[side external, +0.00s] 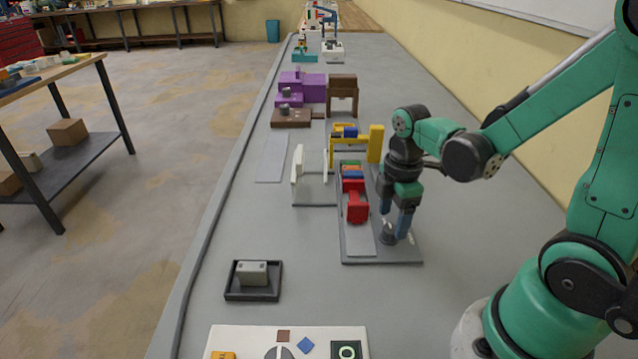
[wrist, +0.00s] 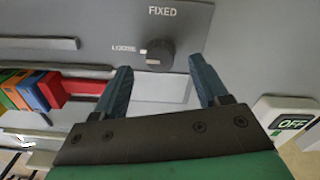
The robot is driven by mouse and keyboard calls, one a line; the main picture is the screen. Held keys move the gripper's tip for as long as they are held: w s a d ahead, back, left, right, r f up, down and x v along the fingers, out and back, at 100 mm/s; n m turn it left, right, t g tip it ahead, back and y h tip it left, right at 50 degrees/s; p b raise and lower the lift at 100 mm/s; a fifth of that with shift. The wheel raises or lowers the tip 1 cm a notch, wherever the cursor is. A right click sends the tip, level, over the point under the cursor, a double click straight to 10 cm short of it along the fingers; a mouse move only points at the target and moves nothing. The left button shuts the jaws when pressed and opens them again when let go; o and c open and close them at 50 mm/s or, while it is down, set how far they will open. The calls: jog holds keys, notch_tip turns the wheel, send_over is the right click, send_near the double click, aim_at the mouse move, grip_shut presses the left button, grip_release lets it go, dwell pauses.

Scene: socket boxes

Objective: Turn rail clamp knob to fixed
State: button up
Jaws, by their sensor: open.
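The rail clamp knob (wrist: 159,56) is a dark round knob on a grey plate, with the printed words FIXED above it and LOOSE to its left in the wrist view. A small pale mark shows at its lower left; its exact pointing is hard to tell. In the side view the knob (side external: 388,238) is at the front of the grey rail base (side external: 408,254). My gripper (side external: 394,225) points down over it, open and empty. In the wrist view my gripper (wrist: 161,66) has one finger on each side of the knob, apart from it.
A red block (side external: 357,208) and several coloured blocks sit on the rail beside the gripper. A yellow frame (side external: 375,143) stands behind. A white box marked OFF (wrist: 292,122) shows at the right. A black tray (side external: 253,294) lies front left; the table between is clear.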

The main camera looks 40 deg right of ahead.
aim_at(390, 233)
jog(key=shift+f, duration=1.2)
grip_shut()
